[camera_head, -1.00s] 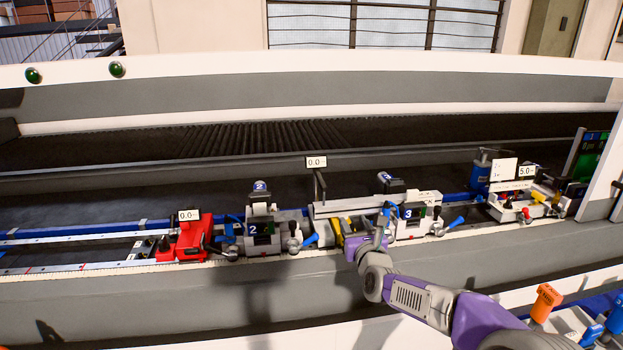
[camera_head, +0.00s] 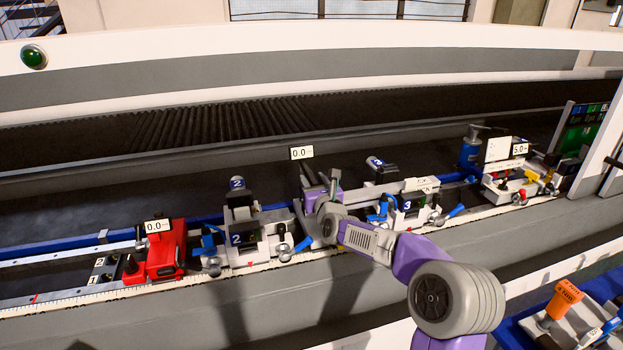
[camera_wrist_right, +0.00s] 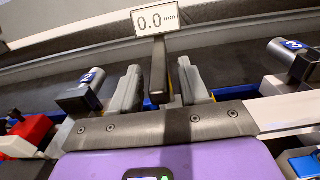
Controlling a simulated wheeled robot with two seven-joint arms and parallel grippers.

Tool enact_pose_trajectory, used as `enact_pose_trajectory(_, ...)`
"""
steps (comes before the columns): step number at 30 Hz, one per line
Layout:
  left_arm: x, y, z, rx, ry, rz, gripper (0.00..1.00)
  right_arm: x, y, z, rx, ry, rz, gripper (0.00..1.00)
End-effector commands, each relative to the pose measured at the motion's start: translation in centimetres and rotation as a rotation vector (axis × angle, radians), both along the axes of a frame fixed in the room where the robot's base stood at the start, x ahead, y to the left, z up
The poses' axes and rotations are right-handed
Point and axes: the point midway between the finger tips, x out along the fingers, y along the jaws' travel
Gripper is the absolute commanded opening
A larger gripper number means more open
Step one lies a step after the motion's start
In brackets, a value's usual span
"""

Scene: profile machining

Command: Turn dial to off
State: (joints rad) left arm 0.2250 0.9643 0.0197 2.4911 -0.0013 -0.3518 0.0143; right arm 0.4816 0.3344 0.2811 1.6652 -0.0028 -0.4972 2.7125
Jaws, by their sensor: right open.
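My right gripper (camera_head: 321,177) is over the middle of the machine bed, its purple wrist between the number 2 and number 3 clamp units. In the right wrist view its two grey fingers (camera_wrist_right: 160,88) are apart, with a dark upright post (camera_wrist_right: 159,72) between them in the picture. A small display reading 0.0 (camera_wrist_right: 157,19) stands on top of the post; it also shows in the head view (camera_head: 302,153). I cannot tell whether the fingers touch the post. No dial can be clearly made out. My left gripper is out of view.
The number 2 clamp unit (camera_head: 240,239) and red stop block (camera_head: 164,254) are to the left. The number 3 unit (camera_head: 407,205) is close on the right. A 5.0 display (camera_head: 520,148) and green-blue screen (camera_head: 583,126) are farther right. An orange-handled part (camera_head: 563,300) is lower right.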

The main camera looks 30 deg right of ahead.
Motion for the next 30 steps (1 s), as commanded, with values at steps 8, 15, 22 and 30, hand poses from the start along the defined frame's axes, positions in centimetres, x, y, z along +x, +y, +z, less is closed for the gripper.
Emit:
enact_pose_trajectory(8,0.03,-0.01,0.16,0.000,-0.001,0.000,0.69,1.32,-0.31,-0.02,-0.001,0.000,0.000,0.45)
enact_pose_trajectory(15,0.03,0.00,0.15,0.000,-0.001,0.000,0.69,1.31,-0.31,-0.03,-0.001,0.000,0.000,0.40)
enact_pose_trajectory(22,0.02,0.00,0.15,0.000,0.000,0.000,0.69,1.29,-0.32,-0.03,-0.001,0.000,0.000,0.05)
enact_pose_trajectory(30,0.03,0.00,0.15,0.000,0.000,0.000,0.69,1.29,-0.31,-0.03,-0.001,0.000,0.000,0.00)
